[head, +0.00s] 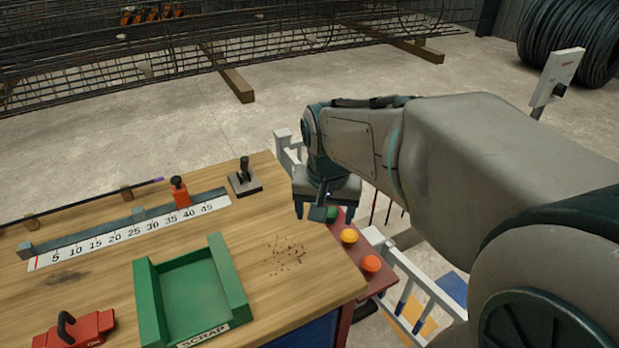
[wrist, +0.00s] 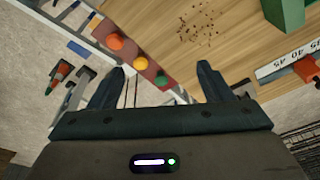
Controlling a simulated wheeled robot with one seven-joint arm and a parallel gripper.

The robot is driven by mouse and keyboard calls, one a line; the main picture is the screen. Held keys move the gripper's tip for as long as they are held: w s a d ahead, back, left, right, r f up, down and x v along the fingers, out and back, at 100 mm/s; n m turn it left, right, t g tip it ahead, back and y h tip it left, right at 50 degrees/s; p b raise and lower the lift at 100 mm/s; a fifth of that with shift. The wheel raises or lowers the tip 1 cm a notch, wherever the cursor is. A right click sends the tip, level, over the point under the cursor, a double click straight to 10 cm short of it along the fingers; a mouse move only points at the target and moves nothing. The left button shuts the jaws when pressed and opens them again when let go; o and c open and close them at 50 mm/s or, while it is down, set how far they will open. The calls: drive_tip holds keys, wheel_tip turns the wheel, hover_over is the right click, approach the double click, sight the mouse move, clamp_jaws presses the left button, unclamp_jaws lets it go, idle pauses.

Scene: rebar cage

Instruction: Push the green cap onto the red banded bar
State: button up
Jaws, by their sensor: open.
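The green cap (head: 333,214) sits on the red shelf at the bench's right side, partly hidden by my gripper in the head view. It also shows in the wrist view (wrist: 162,80), between my fingers in the picture. My gripper (head: 325,211) is open and empty, pointing down over that end of the shelf. Its two fingers are spread wide in the wrist view (wrist: 160,70). I cannot tell how far above the cap they are. Thin upright bars show beyond the shelf, but I cannot make out which one is banded red.
A yellow cap (head: 349,236) and an orange cap (head: 370,263) stand along the shelf (head: 376,283). A white railing (head: 425,285) runs close beside it. The wooden bench holds a green scrap tray (head: 240,300), a ruler stop (head: 180,192) and a red tool (head: 80,328).

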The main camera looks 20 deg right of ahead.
drive_tip(key=w+d+f+m+g+b, duration=0.1)
drive_tip(key=w+d+f+m+b, duration=0.15)
drive_tip(key=w+m, duration=0.55)
drive_tip(key=m+g+b, duration=0.1)
drive_tip(key=m+b, duration=0.2)
drive_tip(key=m, duration=0.6)
hover_over(332, 209)
wheel_tip(332, 209, down, 15)
drive_tip(key=shift+y, duration=0.3)
wheel_tip(332, 209, down, 8)
drive_tip(key=shift+s+r, duration=0.15)
drive_tip(key=shift+r, duration=0.05)
drive_tip(key=shift+f, duration=2.75)
drive_tip(key=c, duration=1)
